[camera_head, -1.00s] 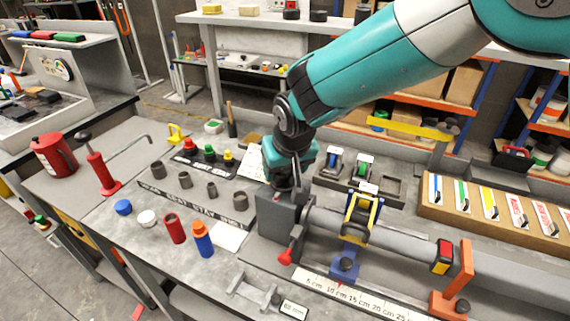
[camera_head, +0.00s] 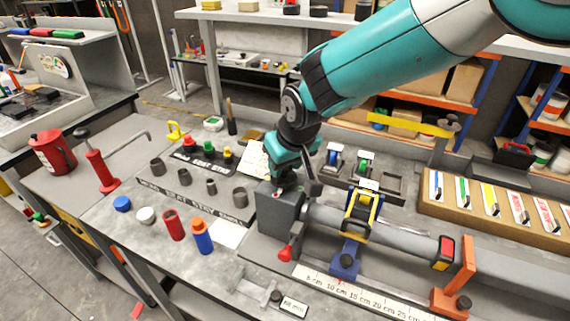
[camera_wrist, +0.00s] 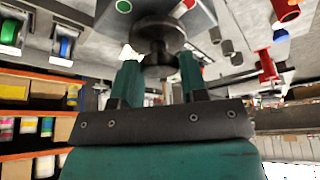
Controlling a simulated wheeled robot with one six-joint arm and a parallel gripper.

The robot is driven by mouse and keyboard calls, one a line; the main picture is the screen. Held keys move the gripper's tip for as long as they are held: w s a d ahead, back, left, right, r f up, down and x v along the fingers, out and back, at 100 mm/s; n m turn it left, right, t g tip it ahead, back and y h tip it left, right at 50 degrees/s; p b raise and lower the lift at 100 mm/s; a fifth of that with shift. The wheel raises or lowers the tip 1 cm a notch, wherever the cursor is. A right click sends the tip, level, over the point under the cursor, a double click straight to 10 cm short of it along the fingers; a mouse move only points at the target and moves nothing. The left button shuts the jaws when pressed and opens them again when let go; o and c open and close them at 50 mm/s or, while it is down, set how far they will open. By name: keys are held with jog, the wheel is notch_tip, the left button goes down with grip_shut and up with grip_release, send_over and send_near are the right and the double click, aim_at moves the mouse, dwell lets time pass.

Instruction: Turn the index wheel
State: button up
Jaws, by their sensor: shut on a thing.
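The index wheel (camera_wrist: 158,32) is a dark round disc with a hub, on a grey block. In the wrist view it is in front of my gripper (camera_wrist: 158,74), whose two teal fingers are shut on its dark hub part. In the head view my gripper (camera_head: 290,178) is at the top of the grey headstock block (camera_head: 278,212). There my wrist and fingers hide most of the wheel. The block carries a horizontal grey tube (camera_head: 400,242) running right.
A yellow-and-blue clamp (camera_head: 362,212) stands around the tube. An orange stop (camera_head: 458,275) is at the right. A red-knobbed lever (camera_head: 287,252) sits at the block's front. Dark sockets and red and blue bottles (camera_head: 202,238) stand left. A decal board (camera_head: 490,200) is at right.

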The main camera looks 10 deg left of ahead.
jog(key=n+g+y+b, duration=0.1)
jog(key=n, duration=0.3)
jog(key=shift+w+d+n, duration=0.1)
jog(key=shift+w+n, duration=0.05)
jog(key=shift+n, duration=0.15)
jog(key=n+g, duration=0.1)
jog(key=n, duration=0.1)
jog(key=n+g+b, duration=0.1)
jog(key=n, duration=0.1)
jog(key=shift+w+n+y, duration=0.15)
jog(key=shift+n+y, duration=0.15)
jog(key=shift+y, duration=0.1)
jog(key=n, duration=0.2)
jog(key=n+g, duration=0.1)
jog(key=n, duration=0.1)
jog(key=shift+w+n+g, duration=0.1)
jog(key=shift+n+g, duration=0.2)
jog(key=shift+n+g+h, duration=0.5)
jog(key=shift+n+g, duration=0.2)
jog(key=shift+n, duration=1.3)
jog(key=o, duration=0.9)
